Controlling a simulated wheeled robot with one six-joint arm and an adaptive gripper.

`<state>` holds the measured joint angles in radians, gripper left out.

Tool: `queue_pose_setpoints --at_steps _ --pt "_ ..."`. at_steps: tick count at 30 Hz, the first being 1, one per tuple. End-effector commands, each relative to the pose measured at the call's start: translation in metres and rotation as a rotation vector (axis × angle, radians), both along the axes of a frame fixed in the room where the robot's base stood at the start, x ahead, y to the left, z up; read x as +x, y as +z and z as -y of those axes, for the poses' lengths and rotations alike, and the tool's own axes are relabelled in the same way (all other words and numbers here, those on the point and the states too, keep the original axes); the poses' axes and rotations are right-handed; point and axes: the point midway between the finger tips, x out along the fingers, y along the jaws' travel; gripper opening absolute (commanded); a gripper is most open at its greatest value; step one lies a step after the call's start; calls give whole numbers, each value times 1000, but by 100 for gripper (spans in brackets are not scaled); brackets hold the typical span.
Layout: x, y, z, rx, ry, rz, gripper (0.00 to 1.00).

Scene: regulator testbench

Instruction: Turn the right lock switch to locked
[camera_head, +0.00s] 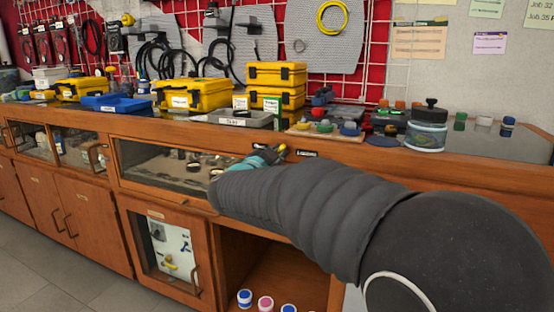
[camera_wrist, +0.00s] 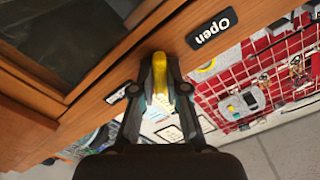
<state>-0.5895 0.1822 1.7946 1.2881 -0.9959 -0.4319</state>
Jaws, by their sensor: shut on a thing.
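The right lock switch shows as a yellow handle (camera_wrist: 158,70) on the wooden front of the bench in the wrist view. My gripper (camera_wrist: 161,88) has its two dark fingers closed around the handle. In the head view my gripper (camera_head: 262,157) is at the front rail under the bench top, with the yellow handle (camera_head: 283,148) at its tip. A second label (camera_wrist: 117,95) on the other side is partly hidden and unreadable. The fingers hide the switch's base, so I cannot tell its exact setting.
My dark arm covers the right front of the bench. A glass-fronted compartment (camera_head: 170,168) is left of my gripper. A jar (camera_head: 427,128), yellow cases (camera_head: 276,76) and coloured caps (camera_head: 349,129) stand on the bench top. An open shelf (camera_head: 280,275) below holds small jars.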

Motion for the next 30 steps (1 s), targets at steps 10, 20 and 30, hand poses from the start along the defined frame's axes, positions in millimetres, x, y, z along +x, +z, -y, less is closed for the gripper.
queue_pose_setpoints --at_steps 10,20,30 --pt "0 -1 1 125 -2 44 0" --pt "0 0 1 146 -2 52 0" --pt "0 0 1 144 -2 52 39"
